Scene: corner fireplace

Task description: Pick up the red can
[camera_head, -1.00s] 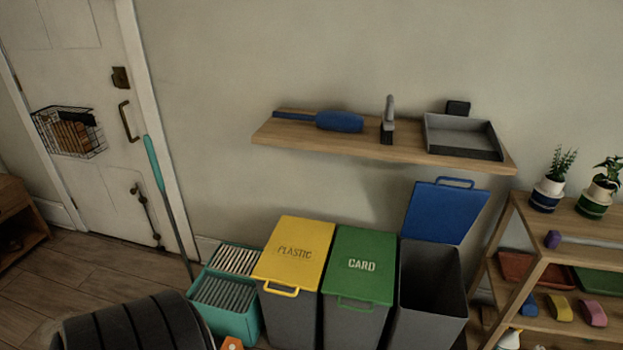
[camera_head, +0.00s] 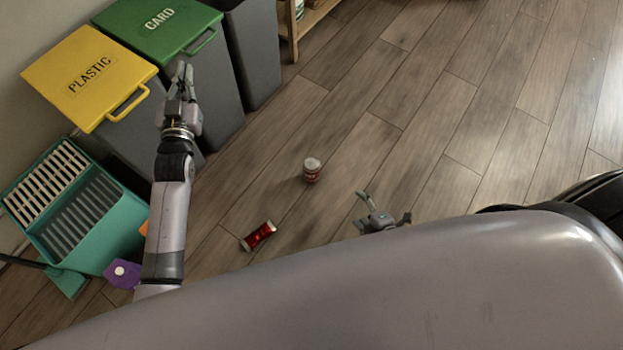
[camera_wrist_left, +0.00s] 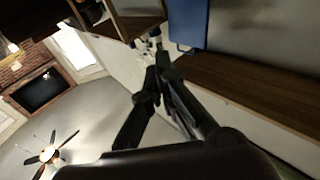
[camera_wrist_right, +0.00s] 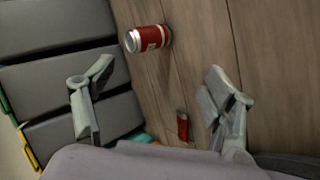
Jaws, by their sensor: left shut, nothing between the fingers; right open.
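A red can (camera_head: 312,170) with a pale top stands upright on the wooden floor in the head view. It also shows in the right wrist view (camera_wrist_right: 150,38), ahead of the fingers. My right gripper (camera_head: 383,210) is open and empty, to the lower right of the can in the head view and apart from it. Its two spread fingers show in the right wrist view (camera_wrist_right: 160,72). My left gripper (camera_head: 183,80) is shut and empty in front of the bins. Its fingers also show in the left wrist view (camera_wrist_left: 157,65).
A second red item (camera_head: 258,236) lies near the can. The yellow PLASTIC bin (camera_head: 88,78), green CARD bin (camera_head: 158,30) and teal crate (camera_head: 118,225) line the left. A purple piece (camera_head: 122,274) lies by the crate.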

